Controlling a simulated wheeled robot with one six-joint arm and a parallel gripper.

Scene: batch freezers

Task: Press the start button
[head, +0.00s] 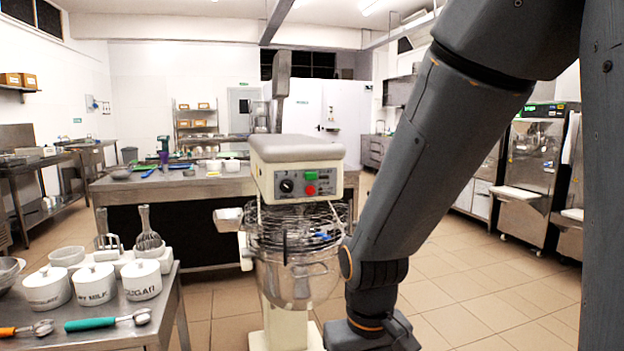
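A stand mixer (295,150) stands upright in the middle of the head view, with a steel bowl (300,275) under a wire guard. Its front panel carries a green button (310,176), a red button (310,190) below it and a dark round knob (286,185) to the left. No button's label is readable at this size. A batch freezer (535,160) with a green-lit top and a small control panel stands at the right; its buttons are too small to tell apart. My arm reaches down in front, right of the mixer. My gripper is below the frame, out of view.
A steel table (130,335) at the lower left holds white lidded jars (95,285) and measuring spoons (105,320). A long steel worktable (160,185) stands behind the mixer. Tiled floor (480,290) is clear between the mixer and the freezers.

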